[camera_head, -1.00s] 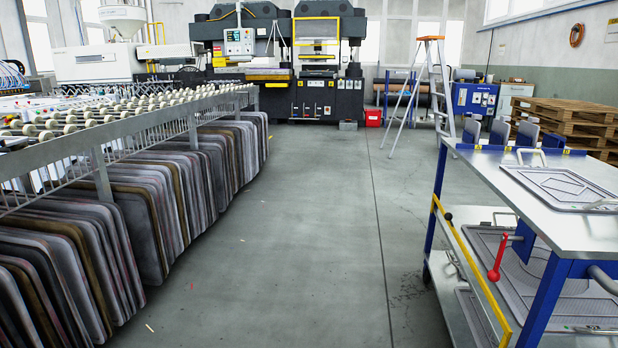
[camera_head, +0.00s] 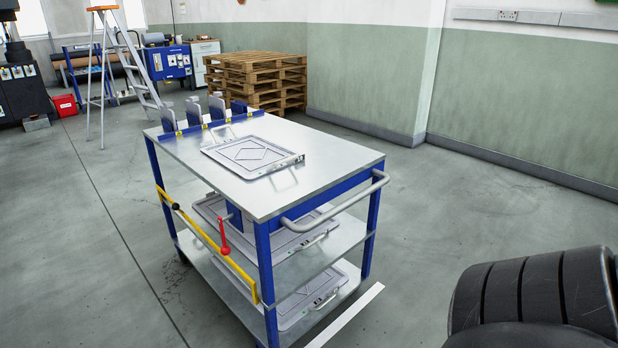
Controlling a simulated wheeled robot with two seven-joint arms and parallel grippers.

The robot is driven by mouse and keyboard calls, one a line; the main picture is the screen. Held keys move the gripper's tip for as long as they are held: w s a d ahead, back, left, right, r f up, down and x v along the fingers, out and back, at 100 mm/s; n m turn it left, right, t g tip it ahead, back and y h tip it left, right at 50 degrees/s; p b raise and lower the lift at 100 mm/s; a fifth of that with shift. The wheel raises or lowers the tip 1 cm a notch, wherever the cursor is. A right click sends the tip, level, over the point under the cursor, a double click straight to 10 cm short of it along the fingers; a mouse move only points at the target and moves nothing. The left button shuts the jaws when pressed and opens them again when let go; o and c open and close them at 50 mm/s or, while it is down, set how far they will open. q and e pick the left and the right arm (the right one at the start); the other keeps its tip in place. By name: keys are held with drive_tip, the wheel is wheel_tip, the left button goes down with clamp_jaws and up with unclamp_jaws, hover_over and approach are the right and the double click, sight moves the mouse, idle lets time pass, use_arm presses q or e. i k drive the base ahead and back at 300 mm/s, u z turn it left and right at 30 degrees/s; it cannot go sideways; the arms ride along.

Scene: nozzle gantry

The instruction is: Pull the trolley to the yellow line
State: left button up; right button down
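The trolley (camera_head: 318,188) stands in the middle of the view, with a blue frame and steel shelves. Its grey tubular handle (camera_head: 335,208) runs along the near right end. A yellow bar (camera_head: 212,240) and a red lever (camera_head: 224,238) are on its left side. A flat grey plate (camera_head: 250,155) lies on the top, and more plates lie on the lower shelves. No yellow line shows on the visible floor; a pale strip (camera_head: 346,316) lies on the floor beside the trolley's near right corner. Neither gripper is in view.
Wooden pallets (camera_head: 255,80) are stacked behind the trolley by the wall. A stepladder (camera_head: 125,65) and a red box (camera_head: 65,105) stand at the back left.

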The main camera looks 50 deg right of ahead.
sight(333, 165)
drive_tip(key=z, duration=1.3)
drive_tip(key=k, duration=0.45)
drive_tip(key=z, duration=0.55)
drive_tip(key=i, duration=0.85)
drive_tip(key=u, duration=0.7)
